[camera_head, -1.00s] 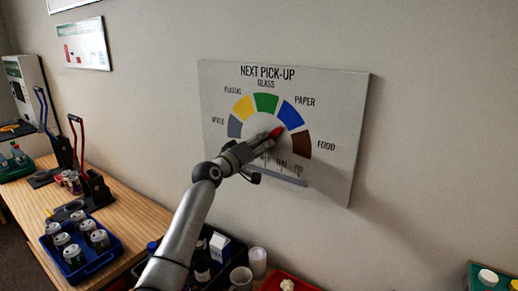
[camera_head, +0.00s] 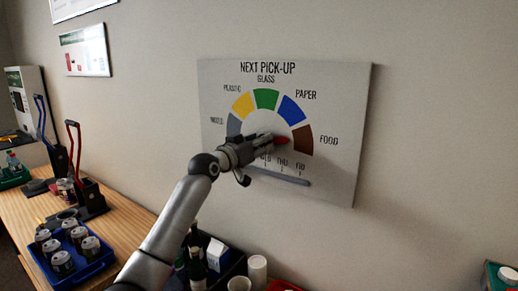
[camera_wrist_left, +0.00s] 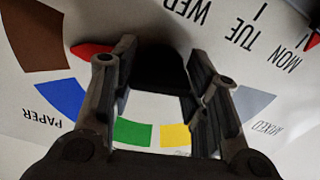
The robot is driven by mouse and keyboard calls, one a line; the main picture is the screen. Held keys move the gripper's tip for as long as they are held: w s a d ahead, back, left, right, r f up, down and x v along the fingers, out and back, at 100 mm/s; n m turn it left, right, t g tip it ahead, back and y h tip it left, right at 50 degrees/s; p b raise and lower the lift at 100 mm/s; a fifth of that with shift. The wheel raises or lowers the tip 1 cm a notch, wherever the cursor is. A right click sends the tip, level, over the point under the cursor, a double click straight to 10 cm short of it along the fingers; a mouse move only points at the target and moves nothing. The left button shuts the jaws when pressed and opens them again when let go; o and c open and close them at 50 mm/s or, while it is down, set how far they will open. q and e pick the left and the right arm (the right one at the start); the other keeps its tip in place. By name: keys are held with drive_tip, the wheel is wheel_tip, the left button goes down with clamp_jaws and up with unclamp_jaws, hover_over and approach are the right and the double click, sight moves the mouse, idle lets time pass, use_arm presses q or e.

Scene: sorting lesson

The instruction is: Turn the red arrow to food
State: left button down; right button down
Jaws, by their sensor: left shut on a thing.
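The sign board (camera_head: 340,100) on the wall has a half-circle dial with grey, yellow, green, blue and brown segments. The red arrow (camera_head: 283,140) points right, toward the brown food segment (camera_head: 303,139). Its red tip also shows in the left wrist view (camera_wrist_left: 90,50), pointing toward the brown segment (camera_wrist_left: 38,40). My left gripper (camera_head: 262,146) is at the dial's centre, shut on the arrow's dark hub (camera_wrist_left: 160,68), which sits between the fingers and is partly hidden. My right gripper is not in view.
A day scale with a ledge (camera_head: 285,177) runs below the dial; a second red pointer (camera_wrist_left: 314,40) is near MON. Below are a wooden counter (camera_head: 125,225), a blue tray (camera_head: 98,268) of cans, and a crate with bottles (camera_head: 197,268). The wall right of the board is clear.

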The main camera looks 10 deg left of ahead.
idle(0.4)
use_arm(q)
drive_tip(key=c, duration=0.8)
unclamp_jaws()
drive_tip(key=shift+s, duration=0.1)
drive_tip(key=v, duration=1.2)
drive_tip(key=shift+f, duration=0.15)
